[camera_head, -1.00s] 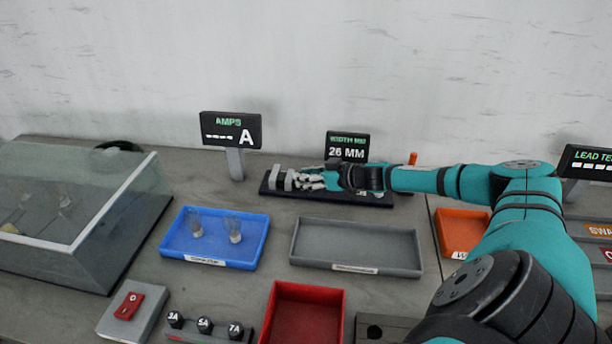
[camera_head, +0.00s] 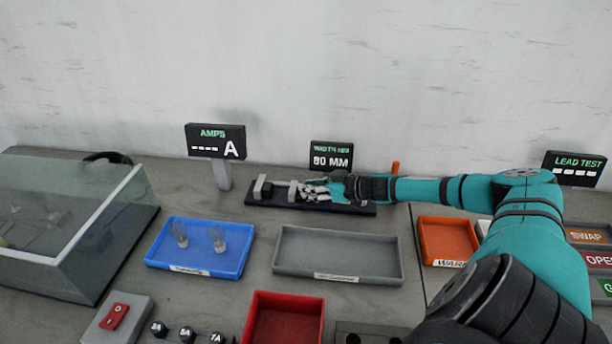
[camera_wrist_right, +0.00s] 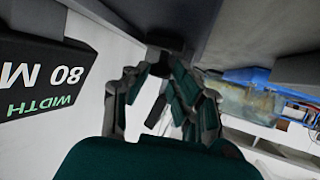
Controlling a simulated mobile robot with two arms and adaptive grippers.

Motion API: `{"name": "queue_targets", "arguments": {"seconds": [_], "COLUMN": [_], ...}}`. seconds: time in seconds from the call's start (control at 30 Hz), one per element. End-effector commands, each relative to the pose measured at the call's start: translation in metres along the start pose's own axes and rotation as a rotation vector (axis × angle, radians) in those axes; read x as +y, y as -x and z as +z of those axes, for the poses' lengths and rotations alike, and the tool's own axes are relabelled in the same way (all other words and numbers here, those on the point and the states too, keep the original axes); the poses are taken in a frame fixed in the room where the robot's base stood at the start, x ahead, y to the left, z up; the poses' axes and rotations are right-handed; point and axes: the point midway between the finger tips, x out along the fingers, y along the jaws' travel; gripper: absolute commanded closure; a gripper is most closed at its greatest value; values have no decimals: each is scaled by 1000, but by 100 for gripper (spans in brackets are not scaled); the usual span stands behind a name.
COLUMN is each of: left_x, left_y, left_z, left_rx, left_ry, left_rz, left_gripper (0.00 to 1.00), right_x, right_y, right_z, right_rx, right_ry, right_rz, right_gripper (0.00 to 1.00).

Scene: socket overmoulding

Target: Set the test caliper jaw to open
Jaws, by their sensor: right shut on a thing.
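The test caliper is a black base (camera_head: 335,208) near the wall with a grey fixed jaw (camera_head: 262,187) at its left and a grey movable jaw (camera_head: 293,191) to the right. A clear gap lies between the two jaws. Its width display (camera_head: 331,156) reads 80 MM and also shows upside down in the right wrist view (camera_wrist_right: 42,75). My right gripper (camera_head: 308,190) is shut at the movable jaw, reaching in from the right. In the right wrist view its fingers (camera_wrist_right: 165,62) converge on a dark part; the exact contact is hard to see. My left gripper is not in view.
A blue tray (camera_head: 170,262) with two clear pieces, an empty grey tray (camera_head: 340,277), a red bin (camera_head: 255,325) and an orange tray (camera_head: 425,245) stand in front. A glass-topped case (camera_head: 60,265) is at the left; the amps display (camera_head: 215,141) stands behind.

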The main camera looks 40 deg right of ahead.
Motion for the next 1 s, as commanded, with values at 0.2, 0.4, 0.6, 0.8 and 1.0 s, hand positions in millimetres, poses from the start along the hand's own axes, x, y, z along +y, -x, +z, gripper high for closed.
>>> {"name": "queue_targets", "arguments": {"seconds": [0.2,0.4,0.6,0.8,1.0], "left_x": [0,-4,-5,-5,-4], "left_y": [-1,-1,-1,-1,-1], "left_z": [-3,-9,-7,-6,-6], "left_rx": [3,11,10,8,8], "left_ry": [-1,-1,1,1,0], "left_rz": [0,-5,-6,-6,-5], "left_gripper": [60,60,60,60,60], "right_x": [4,4,3,3,3], "right_y": [1,1,1,9,31], "right_z": [3,3,2,4,6], "right_rx": [-9,-7,-6,-9,-14], "right_ry": [4,3,2,0,1], "right_rz": [11,10,8,9,7], "right_gripper": [75,54,54,54,54]}}
